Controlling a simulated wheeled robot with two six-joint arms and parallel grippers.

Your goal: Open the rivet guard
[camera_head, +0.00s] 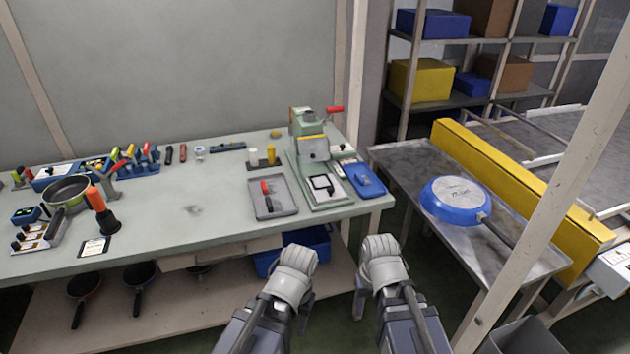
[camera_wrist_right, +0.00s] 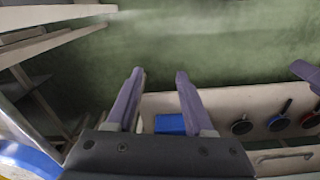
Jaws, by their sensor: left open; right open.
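A green press with a red handle (camera_head: 334,109) stands at the back right end of the workbench. A pale plate with a yellow top edge, which looks like the rivet guard (camera_head: 314,149), covers its front and looks closed. My left gripper (camera_head: 303,302) hangs in front of the bench's front edge, well short of the press; its fingers are mostly hidden. My right gripper (camera_head: 361,300) hangs to its right, also away from the press. In the right wrist view, the right gripper (camera_wrist_right: 157,80) has its two fingers apart with nothing between them.
The workbench (camera_head: 190,210) has a clear middle. A grey tray (camera_head: 271,210) with a red-handled tool and a blue tray (camera_head: 363,180) lie near the press. A blue pan (camera_head: 455,196) rests on the metal side table at right. A pale post (camera_head: 560,190) stands at right.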

